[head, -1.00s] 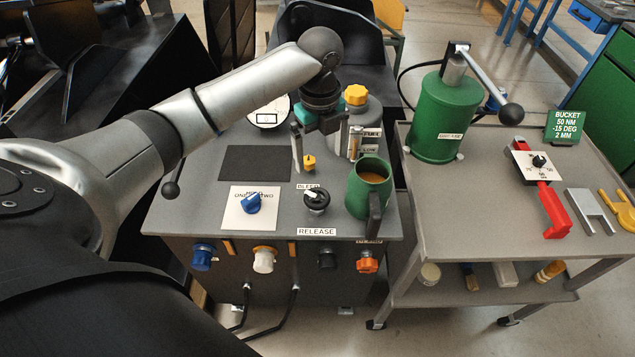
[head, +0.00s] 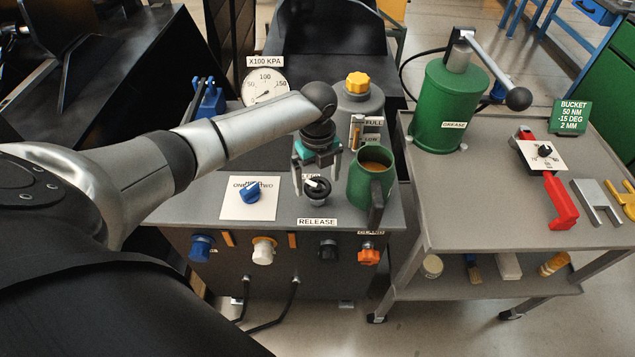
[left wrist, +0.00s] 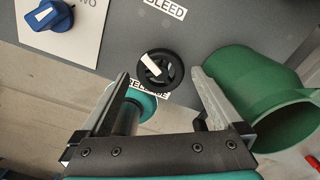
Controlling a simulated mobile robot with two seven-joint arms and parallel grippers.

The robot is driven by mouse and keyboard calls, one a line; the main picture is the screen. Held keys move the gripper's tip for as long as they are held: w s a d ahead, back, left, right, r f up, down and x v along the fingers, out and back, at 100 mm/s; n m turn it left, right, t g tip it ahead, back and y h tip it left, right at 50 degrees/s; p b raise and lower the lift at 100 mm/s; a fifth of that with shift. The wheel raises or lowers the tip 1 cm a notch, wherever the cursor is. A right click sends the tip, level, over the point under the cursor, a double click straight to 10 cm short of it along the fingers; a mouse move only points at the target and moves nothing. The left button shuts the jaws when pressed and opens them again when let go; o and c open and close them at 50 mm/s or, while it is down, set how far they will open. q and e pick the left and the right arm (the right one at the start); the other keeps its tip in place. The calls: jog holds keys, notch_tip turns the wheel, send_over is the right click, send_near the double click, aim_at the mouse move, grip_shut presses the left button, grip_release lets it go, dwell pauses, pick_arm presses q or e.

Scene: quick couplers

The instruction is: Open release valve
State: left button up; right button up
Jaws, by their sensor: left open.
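The release valve (head: 317,194) is a round black knob with a white pointer on the grey cabinet top (head: 290,213), behind the RELEASE label (head: 317,222). My left gripper (head: 317,174) is open and empty above it, pointing down. In the left wrist view the knob (left wrist: 160,68) shows between and just beyond the fingertips of the gripper (left wrist: 160,80). Its pointer slants toward the upper left there. I see no clear contact. The gripper partly covers the RELEASE label in that view. My right gripper is not in view.
A green mug (head: 371,180) with brown liquid stands close right of the knob, also large in the left wrist view (left wrist: 258,95). A blue selector knob (head: 250,193) sits to the left. A pressure gauge (head: 265,87) and a yellow-capped reservoir (head: 358,95) stand behind. A trolley (head: 480,215) is at right.

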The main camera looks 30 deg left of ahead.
pick_arm(q)
jog(key=shift+f, duration=0.5)
jog(key=c, duration=1.2)
